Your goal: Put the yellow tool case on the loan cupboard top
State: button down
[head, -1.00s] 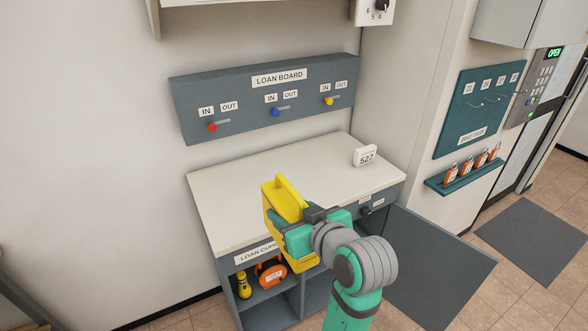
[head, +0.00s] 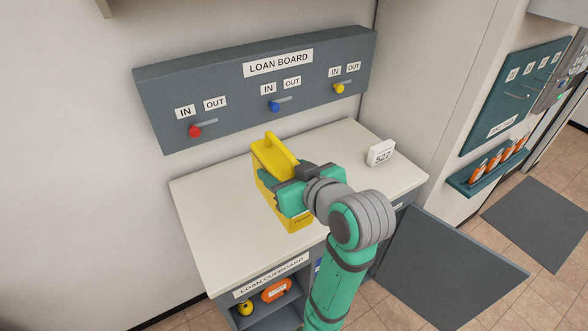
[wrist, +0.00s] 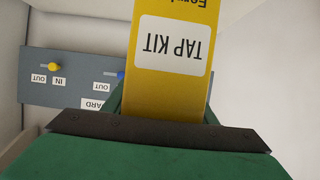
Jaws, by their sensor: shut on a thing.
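The yellow tool case (head: 272,158) is in my gripper (head: 290,197), with its handle upward. It also fills the middle of the wrist view (wrist: 178,95), where its label reads "TAP KIT" upside down. My gripper is shut on the case. In the head view the case stands over the pale loan cupboard top (head: 225,217). I cannot tell whether its underside touches the top, since my gripper and arm hide part of it.
A white "527" display (head: 381,153) stands on the right of the top. The loan board (head: 255,88) with red, blue and yellow knobs is on the wall behind. An open grey door (head: 450,255) hangs at the right. The top's left part is clear.

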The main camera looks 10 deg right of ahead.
aim_at(253, 165)
jog(key=shift+w+a, duration=0.15)
jog(key=shift+w, duration=0.25)
jog(key=w+a+f, duration=0.1)
jog(key=w, duration=0.1)
jog(key=w+a+f, duration=0.1)
jog(key=w+a, duration=0.1)
jog(key=w+a+f, duration=0.2)
jog(key=shift+w+a, duration=0.15)
jog(key=shift+w, duration=0.2)
jog(key=w+a+f, duration=0.3)
jog(key=w+f, duration=0.1)
jog(key=f, duration=0.4)
jog(key=shift+f, duration=0.4)
jog(key=shift+f, duration=0.1)
jog(key=c, duration=0.8)
grip_release()
jog(key=shift+f, duration=0.1)
jog(key=shift+o, duration=0.2)
